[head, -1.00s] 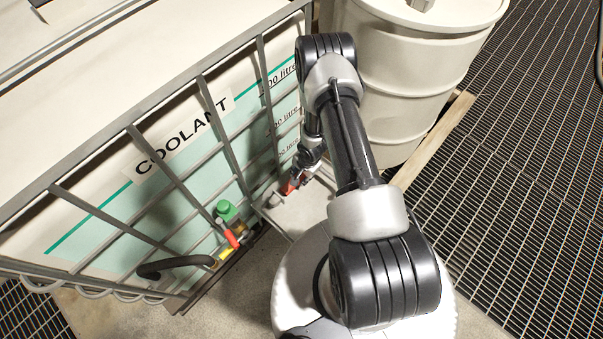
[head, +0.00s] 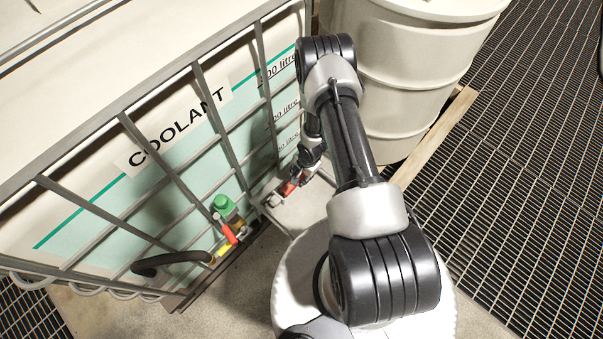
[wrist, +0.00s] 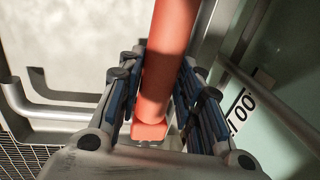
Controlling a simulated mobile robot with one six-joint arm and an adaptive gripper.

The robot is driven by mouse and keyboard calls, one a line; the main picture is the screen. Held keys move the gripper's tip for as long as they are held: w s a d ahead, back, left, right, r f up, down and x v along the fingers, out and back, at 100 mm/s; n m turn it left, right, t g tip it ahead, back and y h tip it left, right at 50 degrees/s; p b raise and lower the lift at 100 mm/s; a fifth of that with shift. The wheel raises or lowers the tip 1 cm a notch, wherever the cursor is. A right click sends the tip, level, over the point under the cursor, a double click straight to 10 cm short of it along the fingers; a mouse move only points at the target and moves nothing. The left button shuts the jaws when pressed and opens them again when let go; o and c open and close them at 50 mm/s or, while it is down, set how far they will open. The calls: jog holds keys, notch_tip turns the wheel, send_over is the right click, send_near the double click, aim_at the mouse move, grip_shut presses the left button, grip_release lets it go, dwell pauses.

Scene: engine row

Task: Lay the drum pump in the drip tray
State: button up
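A red, rod-like body, which I take to be the drum pump (wrist: 168,65), runs up the middle of the wrist view with a squarish red end nearest my palm. My gripper (wrist: 163,70) has its fingers against both sides of it. In the head view the red part (head: 289,188) shows small at the end of my arm, beside the coolant tank's cage; the fingers there are too small to tell. A pale pan with a metal rim, likely the drip tray (wrist: 60,112), lies behind and left of the pump in the wrist view. Whether they touch is unclear.
A white drum (head: 405,75) stands behind my arm on a wooden pallet (head: 440,135). Open grating (head: 520,200) lies to the right.

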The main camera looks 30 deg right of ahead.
jog(key=o, duration=0.4)
jog(key=shift+o, duration=0.2)
notch_tip(320, 180, up, 12)
jog(key=s, duration=0.2)
jog(key=shift+d, duration=0.4)
jog(key=shift+f, duration=0.1)
dwell(0.3)
